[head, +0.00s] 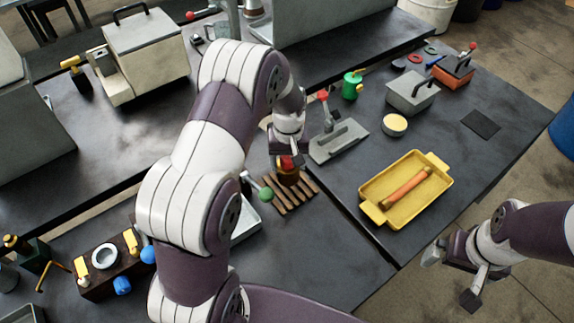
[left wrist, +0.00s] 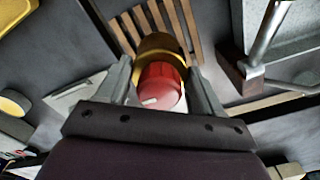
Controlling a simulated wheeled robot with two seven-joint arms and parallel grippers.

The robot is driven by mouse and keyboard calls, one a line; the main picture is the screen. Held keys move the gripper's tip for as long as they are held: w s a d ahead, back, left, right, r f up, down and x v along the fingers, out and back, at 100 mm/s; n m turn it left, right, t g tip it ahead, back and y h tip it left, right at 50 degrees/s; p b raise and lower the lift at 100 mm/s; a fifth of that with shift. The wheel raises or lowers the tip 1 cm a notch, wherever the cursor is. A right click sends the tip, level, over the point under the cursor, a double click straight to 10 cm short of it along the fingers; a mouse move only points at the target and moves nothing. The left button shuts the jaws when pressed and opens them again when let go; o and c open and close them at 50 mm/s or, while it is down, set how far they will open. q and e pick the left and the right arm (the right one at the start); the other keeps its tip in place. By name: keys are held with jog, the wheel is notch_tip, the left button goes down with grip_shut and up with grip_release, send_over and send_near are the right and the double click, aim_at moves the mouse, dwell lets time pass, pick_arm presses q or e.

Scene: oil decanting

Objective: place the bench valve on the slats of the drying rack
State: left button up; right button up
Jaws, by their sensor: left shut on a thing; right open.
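The bench valve, with a red cap and a brass-coloured body, shows in the left wrist view (left wrist: 162,84) between the fingers of my left gripper (left wrist: 160,88). In the head view the valve (head: 288,176) is upright below my left gripper (head: 287,153), which is shut on it. The drying rack's wooden slats (head: 296,204) are directly below the valve, and they also show in the left wrist view (left wrist: 195,32). I cannot tell whether the valve's base touches the slats. My right gripper (head: 452,272) is open and empty, off the table's right edge.
A green-knobbed lever (head: 265,194) and a grey tray (head: 247,222) are left of the rack. A grey plate with a red-knobbed lever (head: 338,141) is behind it. A yellow tray (head: 436,197) with an orange roller is to the right. Table in front of the rack is clear.

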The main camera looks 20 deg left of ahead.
aim_at(287, 171)
pick_arm(q)
jog(key=f, duration=0.1)
jog(key=f+p, duration=0.1)
jog(key=f, duration=0.1)
jog(key=shift+a+f, duration=0.2)
jog(key=shift+f, duration=0.35)
jog(key=shift+w+f, duration=0.1)
jog(key=shift+f, duration=0.2)
jog(key=o, duration=1.5)
jog(key=shift+r, duration=0.1)
jog(key=shift+o, duration=0.2)
